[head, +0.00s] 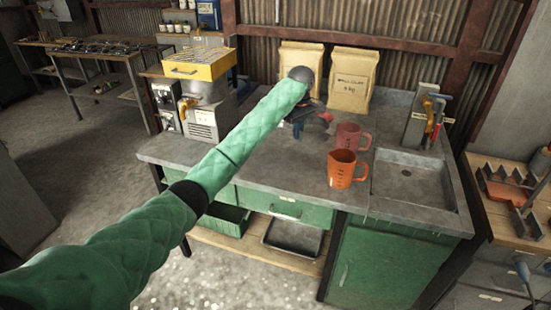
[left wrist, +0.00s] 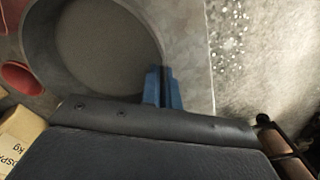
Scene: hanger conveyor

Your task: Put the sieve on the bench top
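The sieve (left wrist: 103,42) is a wide, round, grey ring with a fine mesh, seen from above in the left wrist view. My left gripper's blue fingers (left wrist: 162,88) are close together at its rim and appear shut on it. In the head view my green-sleeved left arm reaches over the bench top (head: 262,170), with the left gripper (head: 298,129) low over the bench. I cannot make out the sieve there; the arm seems to hide it. Whether the sieve touches the bench is not clear. My right gripper is not in view.
An orange jug (head: 342,171) and a reddish jug (head: 350,138) stand right of the gripper. Two paper bags (head: 352,80) stand behind. A sink (head: 412,180) is at the right, a yellow-topped machine (head: 200,66) at the left. The front of the bench is clear.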

